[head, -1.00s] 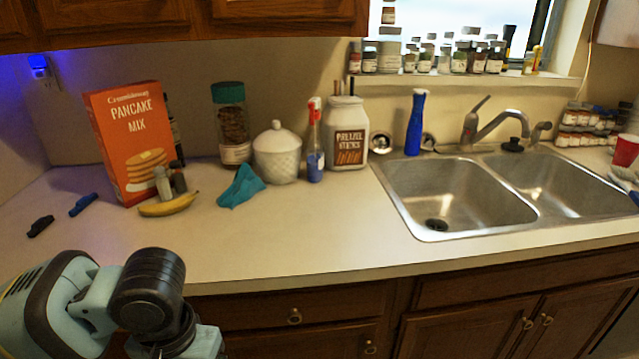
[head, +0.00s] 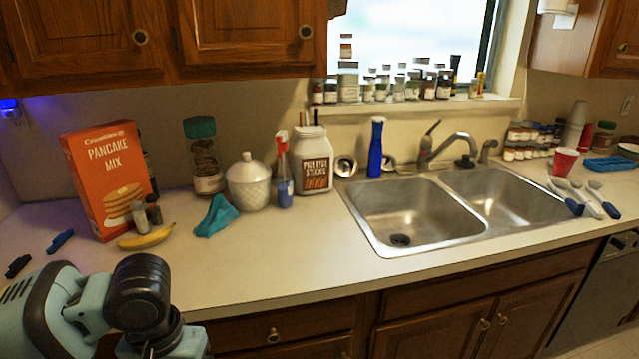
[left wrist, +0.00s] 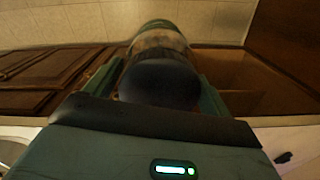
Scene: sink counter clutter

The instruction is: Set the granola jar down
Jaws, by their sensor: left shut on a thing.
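My left gripper (left wrist: 158,72) is shut on a jar-like thing, which I take to be the granola jar (left wrist: 160,42). In the left wrist view it shows a pale brownish body, a greenish far end and a dark rounded part near the palm. Green fingers lie on both sides of it. Cabinet fronts and floor show behind it. In the head view my left arm is at the lower left, in front of the counter (head: 270,255); its gripper and the held jar are hidden there. A teal-lidded jar with brown contents (head: 205,158) stands at the back wall. My right gripper is not in view.
A pancake mix box (head: 105,180), banana (head: 146,238), teal cloth (head: 215,216), white lidded canister (head: 248,183), spray bottle (head: 283,172) and pretzel jar (head: 313,162) line the back. The double sink (head: 400,215) is at right. The front middle counter is clear.

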